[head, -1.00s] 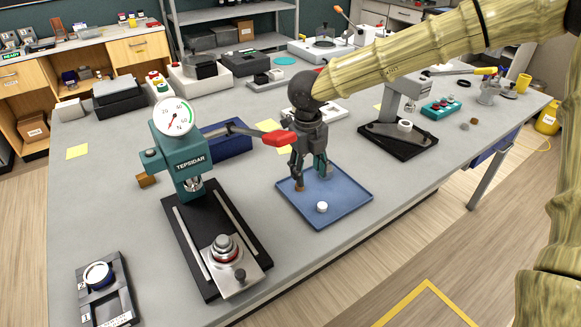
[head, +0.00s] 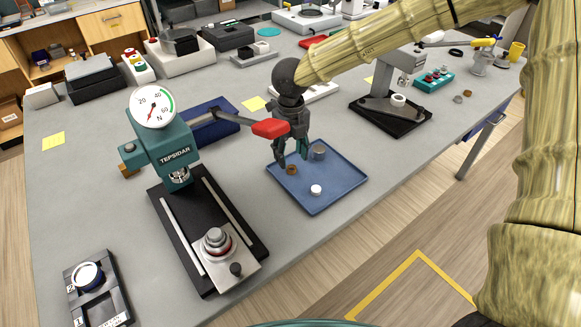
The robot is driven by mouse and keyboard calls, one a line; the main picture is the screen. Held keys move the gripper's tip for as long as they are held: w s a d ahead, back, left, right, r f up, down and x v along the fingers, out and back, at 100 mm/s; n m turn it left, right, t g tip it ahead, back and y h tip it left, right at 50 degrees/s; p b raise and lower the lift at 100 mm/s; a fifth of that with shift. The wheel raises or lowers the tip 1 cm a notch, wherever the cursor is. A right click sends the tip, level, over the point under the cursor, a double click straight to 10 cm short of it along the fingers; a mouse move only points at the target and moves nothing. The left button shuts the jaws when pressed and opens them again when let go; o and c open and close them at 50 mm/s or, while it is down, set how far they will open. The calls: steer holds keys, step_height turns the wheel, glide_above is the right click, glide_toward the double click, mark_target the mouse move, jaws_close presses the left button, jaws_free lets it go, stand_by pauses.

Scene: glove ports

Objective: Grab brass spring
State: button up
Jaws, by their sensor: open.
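A small brass-brown piece (head: 292,169), which looks like the brass spring, sits on the blue tray (head: 333,196) near its left corner. It is too small for me to make out coils. My gripper (head: 291,160) points down over the tray's left part, fingers apart and empty. Its left fingertip shows just left of the brass piece. I cannot tell the height of the fingertips above the tray. A grey cylinder (head: 318,152) stands on the tray right of the gripper. A small white cylinder (head: 316,190) lies nearer the front.
A dark blue bin (head: 210,125) is behind the press. A grey stand on a black base (head: 390,113) is right. Bench front right of the tray is clear.

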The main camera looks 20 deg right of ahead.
mark_target(292, 167)
steer(key=shift+s+f, duration=0.25)
step_height(292, 167, down, 3)
steer(key=shift+s+r+p, duration=0.1)
steer(key=shift+s+p, duration=0.05)
steer(key=shift+p, duration=0.4)
steer(key=shift+w+f, duration=0.25)
steer(key=shift+f, duration=0.1)
steer(key=shift+s+r, duration=0.15)
steer(key=shift+s, duration=0.05)
steer(key=shift+s+r, duration=0.1)
steer(key=c, duration=0.9)
